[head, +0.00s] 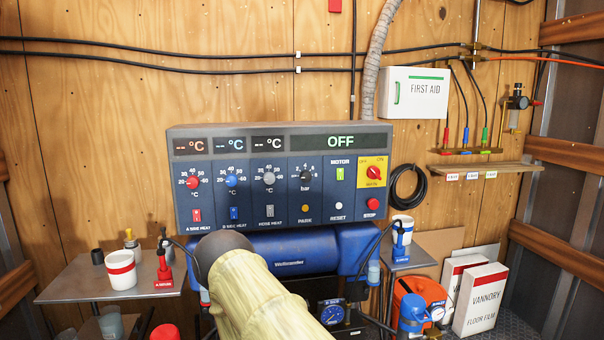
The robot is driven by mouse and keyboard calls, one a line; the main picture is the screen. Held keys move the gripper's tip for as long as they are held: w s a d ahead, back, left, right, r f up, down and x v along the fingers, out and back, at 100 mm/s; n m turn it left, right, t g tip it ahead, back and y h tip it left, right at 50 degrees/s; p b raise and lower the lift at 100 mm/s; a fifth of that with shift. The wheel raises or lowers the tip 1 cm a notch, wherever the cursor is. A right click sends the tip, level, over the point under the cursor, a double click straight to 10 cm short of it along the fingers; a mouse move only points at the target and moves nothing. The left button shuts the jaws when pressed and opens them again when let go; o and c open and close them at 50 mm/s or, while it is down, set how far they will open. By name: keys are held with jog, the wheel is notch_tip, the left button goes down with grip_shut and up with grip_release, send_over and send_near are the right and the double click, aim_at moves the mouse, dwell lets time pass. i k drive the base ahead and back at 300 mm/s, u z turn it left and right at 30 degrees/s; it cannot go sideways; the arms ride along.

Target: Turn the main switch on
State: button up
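The main switch (373,172) is a round red knob on a yellow plate at the right end of the grey control panel (330,207). The plate has OFF at its upper left and ON at its upper right. The knob is too small for me to be sure which way it points. The panel's display (325,141) reads OFF in green, and the temperature displays show dashes. My arm, in a beige sleeve with a dark rounded joint, covers the lower middle, below and left of the switch. My gripper does not show.
A red stop button (373,204) sits just below the switch. A coiled black hose (407,183) hangs to its right. A left shelf (85,283) holds a white cup (121,269). White boxes (480,298) stand at lower right. The space before the switch looks clear.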

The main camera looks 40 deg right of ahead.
aim_at(372, 172)
jog(key=u, duration=0.9)
jog(key=k, duration=0.6)
jog(key=z, duration=1.35)
jog(key=i, duration=0.5)
